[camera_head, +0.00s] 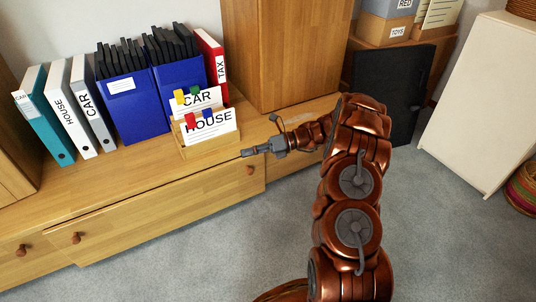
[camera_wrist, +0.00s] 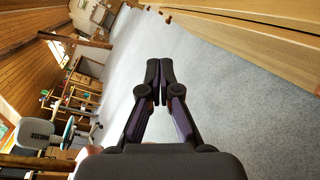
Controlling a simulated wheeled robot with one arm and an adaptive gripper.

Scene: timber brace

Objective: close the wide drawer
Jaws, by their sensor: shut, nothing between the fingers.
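The wide drawer (camera_head: 165,207) is in the low wooden cabinet at the left in the head view. It has two round knobs, one near its left end (camera_head: 76,238) and one near its right end (camera_head: 250,171). Its front seems to stand slightly proud of the cabinet at the right end, but how far is hard to tell. My gripper (camera_head: 244,154) is shut and empty, pointing left. In the picture it lies just above the right knob; contact with the drawer cannot be told. The shut fingers (camera_wrist: 159,70) also show in the wrist view, over floor.
Binders (camera_head: 85,105), blue file boxes (camera_head: 125,100) and a wooden card holder (camera_head: 208,148) stand on the cabinet top, the holder close to my gripper. A tall wooden cabinet (camera_head: 285,50) stands behind. A white cabinet (camera_head: 480,105) is at right.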

